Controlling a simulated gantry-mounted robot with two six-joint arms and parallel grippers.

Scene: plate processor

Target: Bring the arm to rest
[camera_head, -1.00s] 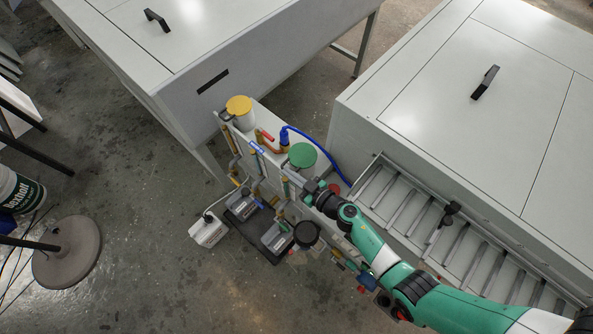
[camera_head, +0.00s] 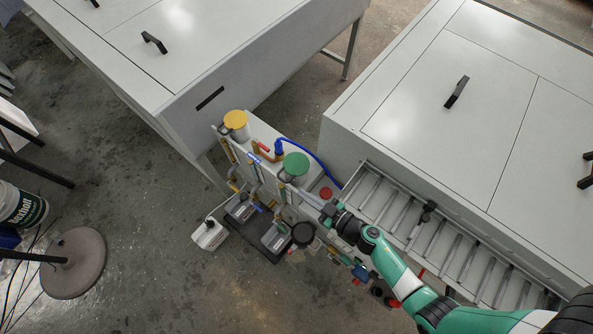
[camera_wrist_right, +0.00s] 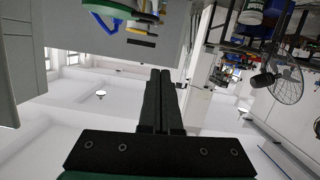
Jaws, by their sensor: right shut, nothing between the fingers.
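My right arm (camera_head: 400,283), green and black, comes in from the lower right in the head view. My right gripper (camera_head: 303,193) points up and left, over the panel of valves and pipes. In the right wrist view its two black fingers (camera_wrist_right: 160,75) are pressed together with nothing between them. Whether the fingertips touch the panel cannot be told from the head view. My left gripper is not in view.
The panel carries a yellow disc (camera_head: 235,119), a green disc (camera_head: 296,163), a red knob (camera_head: 326,193) and a blue hose (camera_head: 318,153). A roller conveyor (camera_head: 395,209) runs along the right cabinet (camera_head: 415,100). Open floor (camera_head: 150,250) lies left of the panel.

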